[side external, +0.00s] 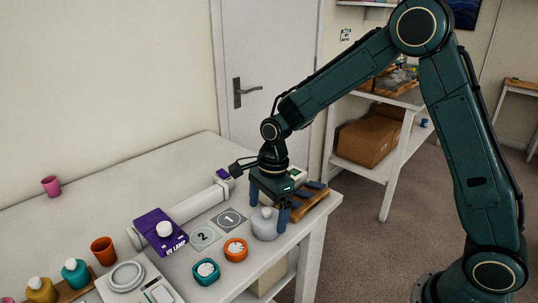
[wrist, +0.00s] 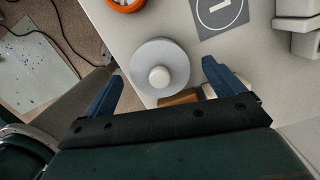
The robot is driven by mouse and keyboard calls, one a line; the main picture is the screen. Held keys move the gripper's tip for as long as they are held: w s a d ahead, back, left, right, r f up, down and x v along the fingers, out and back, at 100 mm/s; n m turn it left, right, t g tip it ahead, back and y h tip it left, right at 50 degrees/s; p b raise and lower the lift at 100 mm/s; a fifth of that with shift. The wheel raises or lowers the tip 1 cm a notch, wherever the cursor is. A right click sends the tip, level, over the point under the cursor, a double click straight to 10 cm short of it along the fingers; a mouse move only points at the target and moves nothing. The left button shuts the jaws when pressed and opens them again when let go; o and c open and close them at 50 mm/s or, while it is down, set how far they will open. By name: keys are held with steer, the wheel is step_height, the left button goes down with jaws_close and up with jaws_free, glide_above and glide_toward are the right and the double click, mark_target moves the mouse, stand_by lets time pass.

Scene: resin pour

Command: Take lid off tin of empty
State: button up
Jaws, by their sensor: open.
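A grey round tin (side external: 264,227) stands near the table's front edge, to the right of the square marked 1. In the wrist view its round grey lid (wrist: 161,55) is seen from above, with a pale knob (wrist: 159,76) at its centre. The lid looks seated on the tin. My gripper (side external: 269,205) is just above the tin, pointing down. Its blue fingers are open, and in the wrist view my gripper (wrist: 163,73) has one finger on each side of the lid, apart from it. No label on the tin is readable.
Squares marked 1 (side external: 229,219) and 2 (side external: 204,237) lie left of the tin. Orange (side external: 236,249) and teal (side external: 206,271) round items stand near the front edge. A purple box (side external: 160,232) is further left. A wooden rack (side external: 311,202) sits close on the right.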

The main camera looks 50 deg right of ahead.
mark_target(268, 209)
stand_by(0.3)
steer(key=c, duration=1)
steer(key=shift+r, duration=0.15)
step_height(268, 209, up, 20)
steer(key=shift+f, duration=0.1)
stand_by(0.6)
